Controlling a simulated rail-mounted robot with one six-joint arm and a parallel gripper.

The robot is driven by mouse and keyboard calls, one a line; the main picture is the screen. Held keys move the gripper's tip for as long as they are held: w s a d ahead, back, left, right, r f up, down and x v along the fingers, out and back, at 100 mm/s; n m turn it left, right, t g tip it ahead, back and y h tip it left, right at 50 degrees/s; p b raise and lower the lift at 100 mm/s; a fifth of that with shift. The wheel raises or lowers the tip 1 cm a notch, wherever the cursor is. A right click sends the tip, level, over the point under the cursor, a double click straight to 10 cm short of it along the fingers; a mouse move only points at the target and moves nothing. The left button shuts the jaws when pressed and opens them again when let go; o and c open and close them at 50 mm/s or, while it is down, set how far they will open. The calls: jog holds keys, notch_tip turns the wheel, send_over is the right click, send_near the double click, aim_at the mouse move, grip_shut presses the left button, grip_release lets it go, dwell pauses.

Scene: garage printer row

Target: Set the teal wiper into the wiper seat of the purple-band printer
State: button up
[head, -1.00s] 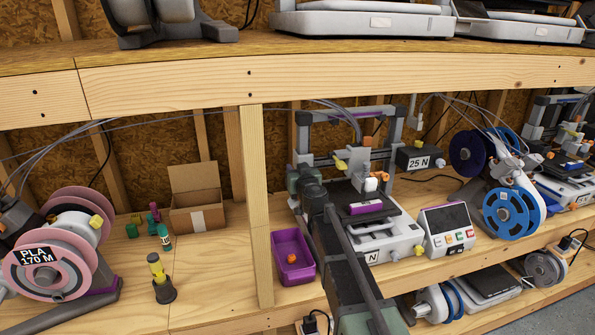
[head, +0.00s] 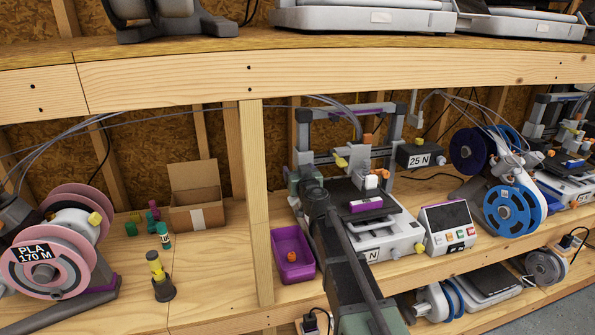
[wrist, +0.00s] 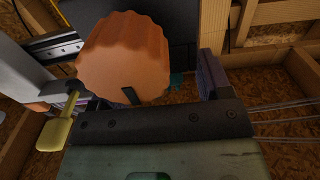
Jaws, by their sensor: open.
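The purple-band printer (head: 352,112) stands right of the middle post, with a purple strip along its top bar. My arm covers part of its left side and front. In the wrist view, my gripper (wrist: 160,88) is open, and its right finger shows clearly. A large ribbed orange knob (wrist: 124,58) stands in front of the left finger and hides much of it. A small teal piece (wrist: 177,80) shows beyond the jaws, beside the knob; it may be the teal wiper, but most of it is hidden. I cannot make out the wiper seat. In the head view my fingers are hidden.
A yellow lever (wrist: 58,128) is close left of my gripper. A purple bin (head: 293,255) with an orange piece sits left of the printer. A control box (head: 447,222) is at its right. Several small bottles, a carton (head: 195,205) and spools stand along the shelf.

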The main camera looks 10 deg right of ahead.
jog(key=s, duration=0.9)
jog(key=shift+s+d, duration=0.35)
jog(key=shift+d, duration=0.05)
